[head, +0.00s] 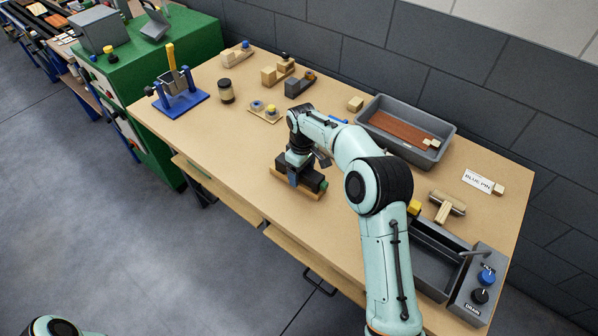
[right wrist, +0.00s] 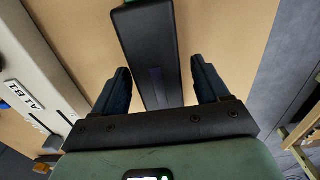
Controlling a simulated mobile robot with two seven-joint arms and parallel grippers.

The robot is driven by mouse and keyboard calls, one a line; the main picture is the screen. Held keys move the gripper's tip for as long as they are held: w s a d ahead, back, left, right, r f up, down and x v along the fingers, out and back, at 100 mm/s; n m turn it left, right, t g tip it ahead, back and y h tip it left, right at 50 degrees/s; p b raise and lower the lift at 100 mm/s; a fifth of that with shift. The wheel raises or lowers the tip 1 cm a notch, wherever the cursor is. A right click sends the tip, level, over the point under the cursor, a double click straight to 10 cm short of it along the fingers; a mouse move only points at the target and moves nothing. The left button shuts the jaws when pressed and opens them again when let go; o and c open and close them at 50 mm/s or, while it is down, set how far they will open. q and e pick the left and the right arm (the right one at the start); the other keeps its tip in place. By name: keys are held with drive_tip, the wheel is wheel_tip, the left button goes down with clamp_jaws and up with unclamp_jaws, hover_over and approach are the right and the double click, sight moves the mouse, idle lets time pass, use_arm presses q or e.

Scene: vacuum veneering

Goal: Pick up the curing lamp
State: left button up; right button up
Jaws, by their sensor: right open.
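A long black bar-shaped tool, which looks like the curing lamp (right wrist: 150,45), lies between the fingers of my right gripper (right wrist: 160,78) in the right wrist view. A faint violet strip shows on it. There is a gap between it and each finger, so the jaws are open around it and not closed on it. In the head view my right gripper (head: 294,178) points down over the dark lamp (head: 313,183), which sits on a wooden base (head: 297,189) near the table's front edge. My arm partly hides it. My left gripper is out of view.
A grey tray (head: 450,133) with a brown sheet stands at the back right. A dark open bin (head: 428,283) and a control box (head: 482,262) with knobs are at the right. A blue stand (head: 181,104), a jar (head: 226,91) and several wooden pieces stand left and behind.

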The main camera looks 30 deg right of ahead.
drive_tip(key=c, duration=1.2)
